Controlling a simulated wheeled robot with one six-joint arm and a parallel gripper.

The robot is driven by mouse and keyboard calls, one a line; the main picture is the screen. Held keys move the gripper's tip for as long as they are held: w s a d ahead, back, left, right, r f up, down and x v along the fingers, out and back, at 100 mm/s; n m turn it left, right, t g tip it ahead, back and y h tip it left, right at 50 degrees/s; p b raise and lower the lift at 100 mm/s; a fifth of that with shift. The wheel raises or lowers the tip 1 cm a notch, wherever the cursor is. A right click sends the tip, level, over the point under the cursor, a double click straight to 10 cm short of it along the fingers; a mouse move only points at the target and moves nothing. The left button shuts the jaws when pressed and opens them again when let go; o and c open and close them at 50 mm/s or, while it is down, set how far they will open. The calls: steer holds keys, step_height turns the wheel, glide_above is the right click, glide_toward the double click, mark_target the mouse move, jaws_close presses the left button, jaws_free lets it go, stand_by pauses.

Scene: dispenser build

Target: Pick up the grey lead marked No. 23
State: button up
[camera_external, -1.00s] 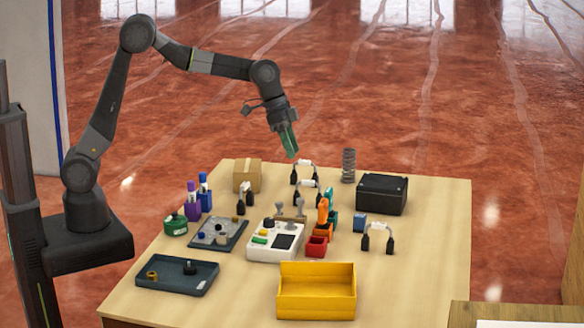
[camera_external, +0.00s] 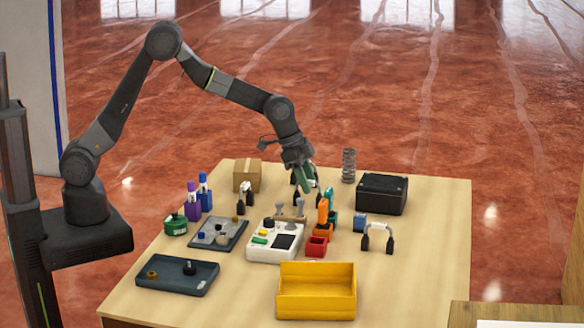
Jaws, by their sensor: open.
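Several leads with black ends and pale labels stand on the table, and no marking is legible, so I cannot tell which is No. 23. One lead (camera_external: 390,244) stands alone at the right, and another lead (camera_external: 241,208) stands left of centre. At least one more lead (camera_external: 294,179) is at the back middle, largely hidden by my gripper. My gripper (camera_external: 307,188) has green fingers and points down over those back leads. It looks empty, and I cannot tell whether it touches a lead.
A black box (camera_external: 382,194) and a coil spring (camera_external: 348,165) stand at the back right, near the gripper. A cardboard box (camera_external: 247,175) is at the back left. A white device (camera_external: 275,243) and orange and red parts (camera_external: 316,247) lie in front. A yellow bin (camera_external: 316,305) is nearest.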

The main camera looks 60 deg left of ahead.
steer(key=shift+x, duration=1.3)
steer(key=shift+c, duration=0.2)
jaws_close()
steer(key=shift+r, duration=0.1)
